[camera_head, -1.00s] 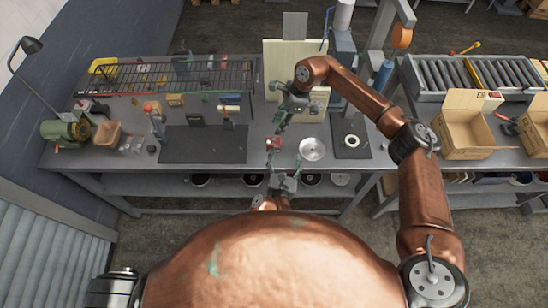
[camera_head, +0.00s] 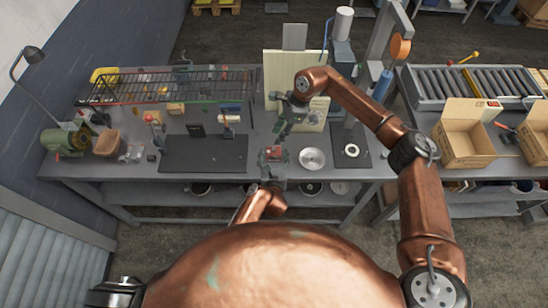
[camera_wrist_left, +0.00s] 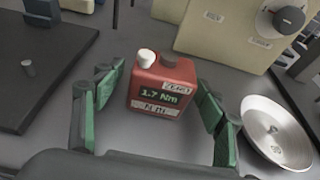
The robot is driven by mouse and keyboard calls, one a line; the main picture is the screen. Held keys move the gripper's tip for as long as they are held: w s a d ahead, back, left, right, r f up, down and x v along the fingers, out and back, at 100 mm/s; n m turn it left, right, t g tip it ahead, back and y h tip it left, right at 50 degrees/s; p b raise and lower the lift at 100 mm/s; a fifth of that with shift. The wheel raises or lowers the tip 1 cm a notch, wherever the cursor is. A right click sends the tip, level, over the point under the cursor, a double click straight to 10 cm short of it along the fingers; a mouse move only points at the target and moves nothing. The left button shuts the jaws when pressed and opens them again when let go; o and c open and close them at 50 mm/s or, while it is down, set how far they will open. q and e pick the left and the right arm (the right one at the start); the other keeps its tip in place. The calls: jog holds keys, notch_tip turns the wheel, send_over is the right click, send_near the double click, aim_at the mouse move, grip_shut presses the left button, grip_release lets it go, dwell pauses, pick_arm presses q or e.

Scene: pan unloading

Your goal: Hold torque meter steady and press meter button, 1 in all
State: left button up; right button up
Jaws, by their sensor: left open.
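The torque meter (camera_wrist_left: 163,88) is a red box standing on the grey bench in the left wrist view. Its display reads 1.7 Nm; a white round cap and a dark round cap sit on its top. In the head view the meter (camera_head: 274,153) is small, near the bench's front edge. My left gripper (camera_wrist_left: 160,80) is open, its green-padded fingers on either side of the meter with gaps visible. The left gripper (camera_head: 273,162) also shows in the head view. My right gripper (camera_head: 282,128) hangs above the bench behind the meter, pointing down; its finger opening is too small to judge.
A round metal dish (camera_wrist_left: 276,132) lies close to the right of the meter. A dark mat (camera_head: 203,154) is to the left and a smaller one (camera_head: 352,157) to the right. A cream panel (camera_head: 290,75) and a wire rack (camera_head: 170,87) stand behind.

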pick_arm(q)
jog(key=shift+c, duration=0.6)
jog(key=c, duration=1.2)
jog(key=shift+c, duration=0.7)
pick_arm(e)
grip_shut()
